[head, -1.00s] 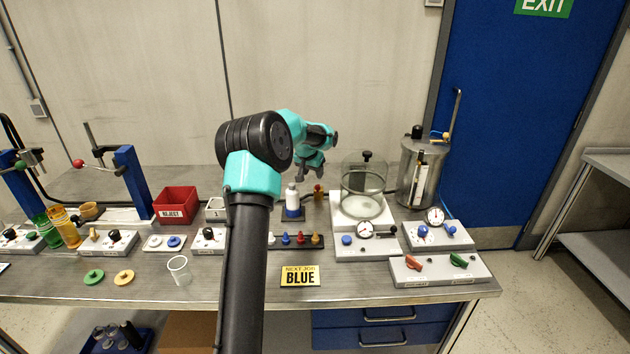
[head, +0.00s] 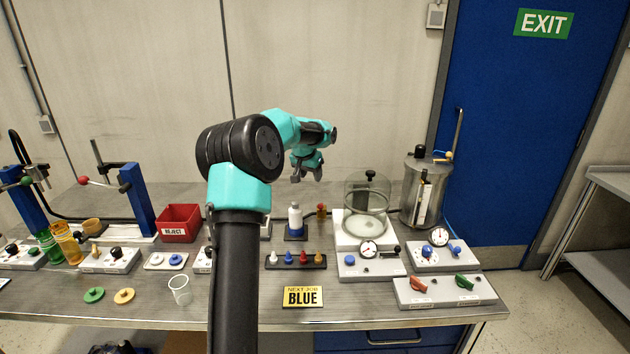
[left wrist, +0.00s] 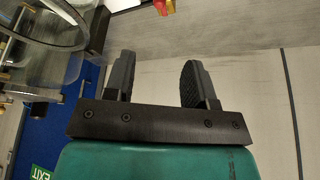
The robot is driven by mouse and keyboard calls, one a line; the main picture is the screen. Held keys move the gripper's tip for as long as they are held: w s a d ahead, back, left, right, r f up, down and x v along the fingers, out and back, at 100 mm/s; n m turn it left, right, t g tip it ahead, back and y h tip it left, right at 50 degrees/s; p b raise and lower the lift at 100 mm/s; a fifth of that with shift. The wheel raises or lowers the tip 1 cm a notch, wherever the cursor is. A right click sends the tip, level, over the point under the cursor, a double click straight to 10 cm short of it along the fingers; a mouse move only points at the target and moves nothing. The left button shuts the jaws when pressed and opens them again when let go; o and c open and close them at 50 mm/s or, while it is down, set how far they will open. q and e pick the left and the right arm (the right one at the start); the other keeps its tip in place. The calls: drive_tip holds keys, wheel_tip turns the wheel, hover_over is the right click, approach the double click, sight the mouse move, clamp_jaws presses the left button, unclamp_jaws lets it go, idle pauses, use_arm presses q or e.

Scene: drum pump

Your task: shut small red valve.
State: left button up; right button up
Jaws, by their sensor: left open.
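A small red-and-brass fitting (head: 321,209), which looks like the small red valve, stands at the back of the bench, just right of a white-and-blue bottle (head: 295,220). Its red and yellow parts also show, cut off, at the top edge of the left wrist view (left wrist: 164,6). Its handle position is too small to tell. My left gripper (head: 307,177) is open and empty, above and behind the bottle and fitting, apart from both. Its two fingers also show spread in the left wrist view (left wrist: 157,62). My right gripper is not in view.
A glass bell jar (head: 367,205) and a metal canister (head: 426,190) stand right of the fitting. A grey box with red (head: 419,285) and green (head: 464,282) levers sits at the front right. A red reject bin (head: 180,222) is left. Coloured pegs (head: 303,258) stand in front.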

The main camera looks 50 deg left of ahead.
sight(320, 205)
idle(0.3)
use_arm(q)
drive_tip(key=x, duration=1.7)
drive_tip(key=shift+w+f, duration=0.1)
drive_tip(key=shift+f, duration=0.1)
drive_tip(key=shift+d, duration=0.1)
drive_tip(key=c, duration=0.9)
